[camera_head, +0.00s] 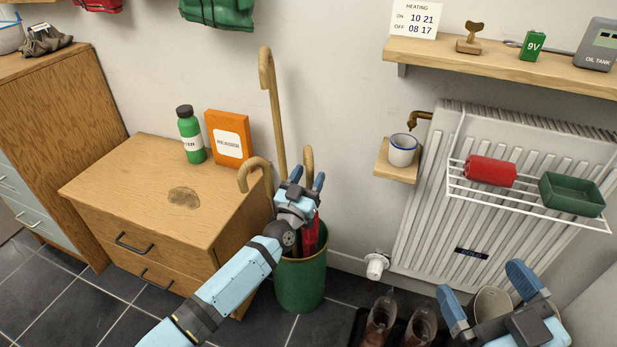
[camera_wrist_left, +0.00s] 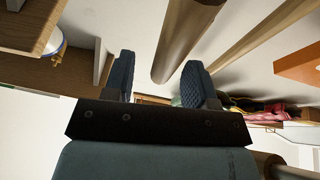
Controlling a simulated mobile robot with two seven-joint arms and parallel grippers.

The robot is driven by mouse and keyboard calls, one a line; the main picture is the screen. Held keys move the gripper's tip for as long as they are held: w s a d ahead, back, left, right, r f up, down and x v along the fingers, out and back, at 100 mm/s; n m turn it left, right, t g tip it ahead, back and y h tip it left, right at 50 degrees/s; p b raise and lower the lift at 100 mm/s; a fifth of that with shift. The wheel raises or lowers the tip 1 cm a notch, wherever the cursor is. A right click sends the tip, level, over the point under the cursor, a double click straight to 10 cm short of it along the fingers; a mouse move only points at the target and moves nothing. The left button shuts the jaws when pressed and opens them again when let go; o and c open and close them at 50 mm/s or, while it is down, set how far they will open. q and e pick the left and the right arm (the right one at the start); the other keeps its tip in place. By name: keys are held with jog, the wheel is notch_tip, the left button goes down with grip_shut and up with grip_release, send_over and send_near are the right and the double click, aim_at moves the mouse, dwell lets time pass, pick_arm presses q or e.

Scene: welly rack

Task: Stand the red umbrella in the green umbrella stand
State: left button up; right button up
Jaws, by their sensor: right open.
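The green umbrella stand (camera_head: 301,284) is on the floor beside the drawer cabinet. The red umbrella (camera_head: 322,238) shows as red folds inside its rim, partly hidden by my left arm. A wooden handle end (camera_head: 308,160) rises just behind my left fingers; I cannot tell for sure that it is the umbrella's. My left gripper (camera_head: 307,181) is above the stand with its fingers apart. In the left wrist view, a thick wooden shaft (camera_wrist_left: 185,42) shows beyond the gap between the fingers (camera_wrist_left: 160,78), with no clear grip. My right gripper (camera_head: 490,293) is open and empty at the lower right.
A tall cane (camera_head: 270,85) and a lower crook handle (camera_head: 255,165) lean near the stand. The cabinet (camera_head: 130,190) holds a green bottle (camera_head: 191,135) and an orange box (camera_head: 228,138). A radiator (camera_head: 440,190) with a wire rack is right; brown boots (camera_head: 380,322) stand below.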

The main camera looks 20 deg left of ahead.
pick_arm(q)
jog(key=shift+s+f, duration=0.1)
jog(key=shift+s+f+p, duration=0.1)
jog(key=shift+s+p, duration=0.2)
jog(key=shift+s, duration=0.05)
jog(key=p+v, duration=0.2)
jog(key=v, duration=0.4)
jog(key=shift+s, duration=0.25)
pick_arm(e)
jog(key=shift+s+a+f+m+g+h, duration=0.2)
jog(key=shift+s+a+m+g, duration=0.1)
jog(key=shift+m, duration=0.25)
jog(key=shift+s+a+f+m+g+h, duration=0.1)
jog(key=shift+s+a+f+m+g, duration=0.15)
jog(key=shift+m, duration=0.3)
pick_arm(q)
jog(key=shift+a+f, duration=0.1)
pick_arm(e)
jog(key=shift+d+r, duration=0.1)
jog(key=shift+r, duration=0.15)
